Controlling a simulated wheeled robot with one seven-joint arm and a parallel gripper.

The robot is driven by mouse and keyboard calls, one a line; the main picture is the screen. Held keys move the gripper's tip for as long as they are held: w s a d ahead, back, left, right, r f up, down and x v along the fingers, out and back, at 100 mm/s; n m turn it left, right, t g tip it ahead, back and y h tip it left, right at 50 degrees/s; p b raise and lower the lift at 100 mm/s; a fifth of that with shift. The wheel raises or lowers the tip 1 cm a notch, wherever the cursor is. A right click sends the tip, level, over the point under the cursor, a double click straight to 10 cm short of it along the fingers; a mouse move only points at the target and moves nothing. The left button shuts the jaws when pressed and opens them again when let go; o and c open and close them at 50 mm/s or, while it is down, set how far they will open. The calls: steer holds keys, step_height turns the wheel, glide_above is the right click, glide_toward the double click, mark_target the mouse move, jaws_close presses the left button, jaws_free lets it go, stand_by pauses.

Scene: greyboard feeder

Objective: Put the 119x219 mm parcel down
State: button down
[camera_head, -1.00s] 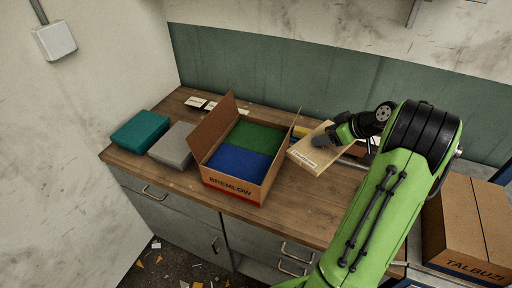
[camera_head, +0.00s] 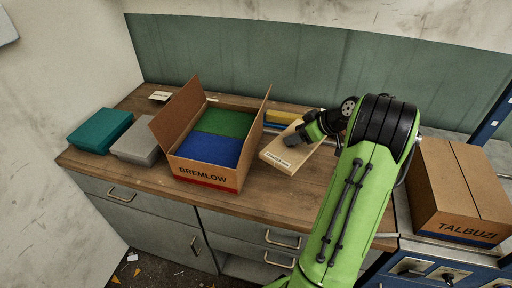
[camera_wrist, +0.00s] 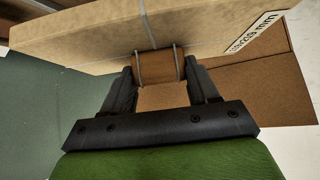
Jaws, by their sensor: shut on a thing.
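The parcel (camera_head: 281,160) is a flat tan box with a white label on its near edge. It is at the right of the open BREMLOW box, over the wooden counter; I cannot tell whether it touches the counter. My gripper (camera_head: 293,139) is shut on it from the right. In the wrist view the parcel (camera_wrist: 90,30) spans the top, with grey cord around it and a label partly reading "219 mm". My gripper (camera_wrist: 161,78) has a finger on each side of a brown piece at the parcel's edge. The parcel's underside is hidden.
The BREMLOW box (camera_head: 207,181), flaps raised, holds a green and a blue item. A teal box (camera_head: 100,131) and a grey box (camera_head: 136,141) lie left on the counter (camera_head: 262,197). Yellow and blue items lie behind the parcel. A closed TALBUZI carton (camera_head: 462,198) stands right.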

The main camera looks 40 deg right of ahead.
step_height(320, 180, down, 10)
steer(key=b, duration=0.3)
steer(key=shift+r, duration=0.1)
steer(key=c, duration=0.6)
jaws_free()
steer(key=o, duration=0.4)
